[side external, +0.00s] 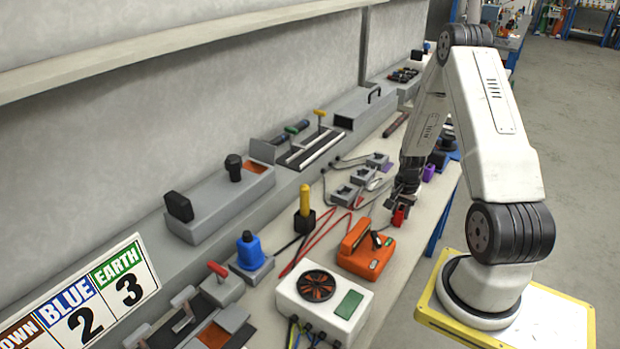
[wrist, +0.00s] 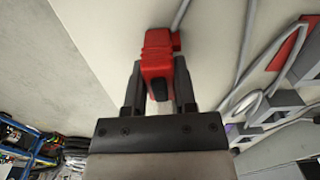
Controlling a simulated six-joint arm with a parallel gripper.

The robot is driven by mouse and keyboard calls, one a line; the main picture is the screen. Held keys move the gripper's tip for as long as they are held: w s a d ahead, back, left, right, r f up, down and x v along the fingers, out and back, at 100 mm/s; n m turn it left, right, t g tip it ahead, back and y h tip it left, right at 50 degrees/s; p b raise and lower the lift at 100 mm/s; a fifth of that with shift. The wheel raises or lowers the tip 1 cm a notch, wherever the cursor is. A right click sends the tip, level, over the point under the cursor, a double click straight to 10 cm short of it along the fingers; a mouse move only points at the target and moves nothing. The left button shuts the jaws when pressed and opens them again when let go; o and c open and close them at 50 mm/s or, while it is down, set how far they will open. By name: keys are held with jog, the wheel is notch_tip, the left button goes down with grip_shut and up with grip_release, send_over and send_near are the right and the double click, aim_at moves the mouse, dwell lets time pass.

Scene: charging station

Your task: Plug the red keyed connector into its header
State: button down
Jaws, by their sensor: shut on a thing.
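My gripper (side external: 404,198) is shut on the red keyed connector (side external: 398,217) and holds it, seemingly above the bench. In the wrist view, the red connector (wrist: 158,48) sits between the two dark fingers of my gripper (wrist: 157,82), with a grey cable running near its far end. Several grey header blocks stand on the bench left of my gripper in the side view, among them one header block (side external: 345,194) and another (side external: 377,160). I cannot tell which header matches the red connector. In the wrist view, grey blocks (wrist: 270,106) with cables lie to the right, apart from the connector.
An orange box (side external: 366,250) stands close below my gripper in the side view. A white box with a fan (side external: 345,305), a yellow-handled plug (side external: 305,200) and a blue plug (side external: 249,249) stand further left. Red and grey cables cross the bench. A purple connector (side external: 428,172) is nearby.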

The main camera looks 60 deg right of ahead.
jog(key=shift+r, duration=0.5)
jog(key=s+a+r, duration=0.9)
jog(key=s+r, duration=0.1)
jog(key=r, duration=0.1)
jog(key=shift+a+r, duration=0.35)
dwell(0.5)
jog(key=w+d+f, duration=0.1)
jog(key=w+d, duration=0.2)
jog(key=w, duration=0.6)
jog(key=w+d, duration=0.4)
jog(key=w, duration=0.6)
jog(key=w+d+f, duration=0.1)
jog(key=w+d, duration=0.2)
jog(key=w, duration=0.7)
jog(key=shift+d+f, duration=0.3)
